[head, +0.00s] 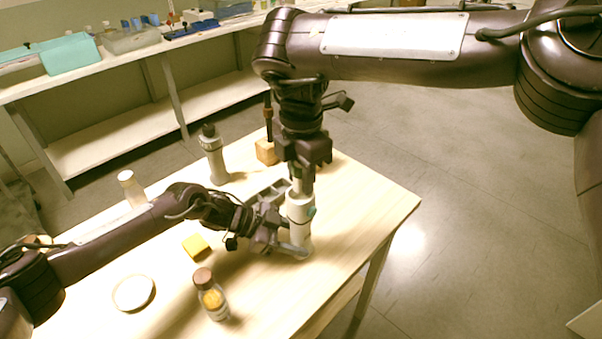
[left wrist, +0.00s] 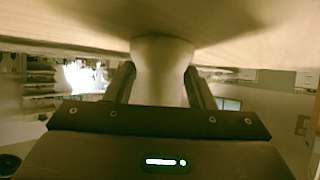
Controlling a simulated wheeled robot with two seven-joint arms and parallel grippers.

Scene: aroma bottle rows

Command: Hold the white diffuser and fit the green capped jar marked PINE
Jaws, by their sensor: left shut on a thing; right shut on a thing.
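The white diffuser (head: 300,235) stands upright near the table's right side. My left gripper (head: 296,249) is shut around its lower part from the left. In the left wrist view, the white diffuser body (left wrist: 162,75) sits between the two dark fingers. My right gripper (head: 302,187) points straight down directly above the diffuser and is shut at its top. A small green patch (head: 312,211) shows at the diffuser's upper right side. The jar itself is mostly hidden by the gripper and diffuser, and I cannot read a PINE mark. I cannot tell how deep it sits.
A yellow block (head: 196,246), a white dish (head: 134,292) and a brown-capped jar (head: 212,298) are in front.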

